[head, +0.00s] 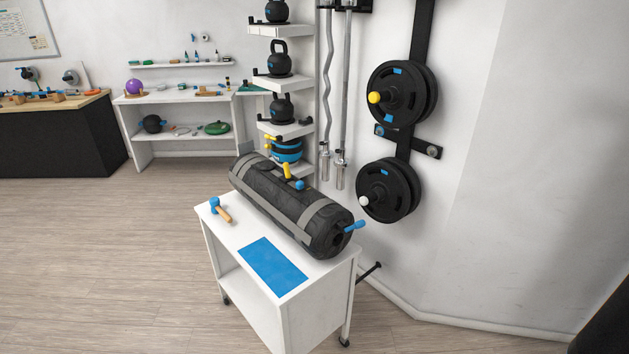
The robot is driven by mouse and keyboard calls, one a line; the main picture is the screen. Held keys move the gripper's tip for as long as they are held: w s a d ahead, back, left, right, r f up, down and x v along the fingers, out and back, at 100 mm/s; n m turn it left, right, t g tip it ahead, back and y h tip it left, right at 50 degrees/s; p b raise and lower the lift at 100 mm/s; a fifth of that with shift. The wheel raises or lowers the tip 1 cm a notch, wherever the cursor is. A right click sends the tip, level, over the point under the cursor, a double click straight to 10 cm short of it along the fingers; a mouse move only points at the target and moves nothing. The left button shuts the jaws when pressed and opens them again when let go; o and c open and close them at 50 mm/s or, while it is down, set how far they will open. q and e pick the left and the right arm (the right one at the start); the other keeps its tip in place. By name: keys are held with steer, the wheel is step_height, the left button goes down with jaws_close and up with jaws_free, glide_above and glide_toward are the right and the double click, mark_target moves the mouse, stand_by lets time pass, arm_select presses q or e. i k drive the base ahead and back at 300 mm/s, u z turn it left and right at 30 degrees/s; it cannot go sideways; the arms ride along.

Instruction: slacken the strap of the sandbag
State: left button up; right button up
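A dark grey cylindrical sandbag (277,193) lies lengthwise on a small white cart (232,238). A lighter grey strap (305,220) wraps around its near right end, and another grey strap (246,164) wraps around its far left end. A yellow piece (286,170) with a blue knob (299,185) sits on top at mid-length. A blue tab or handle (355,226) sticks out at the right end. How these pieces join the straps is too small to tell. Neither of my grippers is in view.
A blue-headed mallet (224,213) and a blue mat (272,267) lie on the cart beside the sandbag. Behind it are kettlebell shelves (289,81), upright bars (341,120) and wall-mounted weight plates (385,191). The floor (120,260) left of the cart is clear.

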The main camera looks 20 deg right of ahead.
mark_target(300, 185)
steer(key=z, duration=0.75)
steer(key=i, duration=1.85)
steer(key=u, duration=1.2)
